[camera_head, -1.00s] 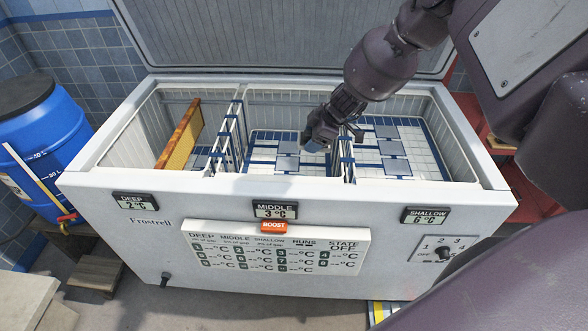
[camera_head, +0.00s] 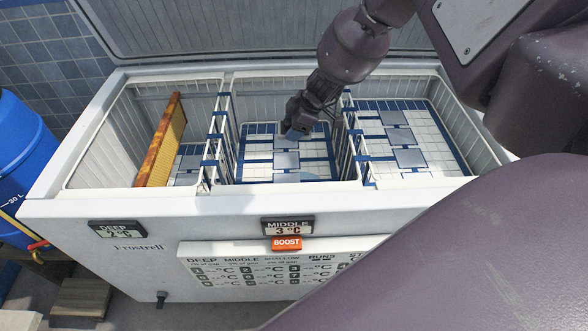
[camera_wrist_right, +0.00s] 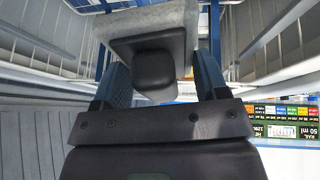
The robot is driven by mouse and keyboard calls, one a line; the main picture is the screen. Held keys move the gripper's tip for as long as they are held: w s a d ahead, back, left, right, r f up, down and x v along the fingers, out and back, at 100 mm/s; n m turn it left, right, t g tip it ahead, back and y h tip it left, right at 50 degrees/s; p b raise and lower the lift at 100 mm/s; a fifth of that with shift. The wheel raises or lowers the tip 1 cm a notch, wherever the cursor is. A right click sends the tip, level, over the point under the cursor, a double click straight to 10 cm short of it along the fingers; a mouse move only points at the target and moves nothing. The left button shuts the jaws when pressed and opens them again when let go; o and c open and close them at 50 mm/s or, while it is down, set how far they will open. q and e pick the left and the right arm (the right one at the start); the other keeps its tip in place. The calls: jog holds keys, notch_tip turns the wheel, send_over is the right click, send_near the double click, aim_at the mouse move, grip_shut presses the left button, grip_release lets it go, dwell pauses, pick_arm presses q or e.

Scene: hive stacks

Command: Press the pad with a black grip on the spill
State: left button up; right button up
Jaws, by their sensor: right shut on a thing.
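My right gripper (camera_head: 299,122) reaches down into the middle compartment of the open chest freezer (camera_head: 190,222). In the right wrist view its two blue fingers (camera_wrist_right: 160,78) are shut on the black grip (camera_wrist_right: 155,69) of a grey pad (camera_wrist_right: 178,16). The pad's underside is hidden, and I cannot tell whether it touches the floor. A rounded pale blue-grey patch (camera_head: 308,177), which looks like the spill, lies on the middle compartment's floor near the front wall, apart from the gripper. My left gripper is not in view.
Wire dividers (camera_head: 218,140) stand on both sides of the middle compartment; the right one (camera_head: 350,135) is close to my arm. A wood-edged frame (camera_head: 165,140) leans in the left compartment. The lid is up behind. A blue barrel (camera_head: 22,160) stands at the left.

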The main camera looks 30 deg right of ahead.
jog(key=shift+s+f+g+b, duration=0.45)
jog(key=shift+f+b, duration=0.65)
jog(key=shift+f, duration=1.85)
jog(key=shift+s+f+g+b, duration=0.45)
jog(key=shift+f+b, duration=0.6)
jog(key=shift+f, duration=1.95)
jog(key=shift+s+f+g+b, duration=0.2)
jog(key=shift+s+f+b, duration=0.65)
jog(key=shift+f, duration=2.1)
jog(key=f+b, duration=0.2)
jog(key=f, duration=0.1)
jog(key=shift+w+f, duration=0.2)
notch_tip(320, 180, down, 2)
jog(key=shift+b, duration=0.8)
jog(key=shift+w+f, duration=0.1)
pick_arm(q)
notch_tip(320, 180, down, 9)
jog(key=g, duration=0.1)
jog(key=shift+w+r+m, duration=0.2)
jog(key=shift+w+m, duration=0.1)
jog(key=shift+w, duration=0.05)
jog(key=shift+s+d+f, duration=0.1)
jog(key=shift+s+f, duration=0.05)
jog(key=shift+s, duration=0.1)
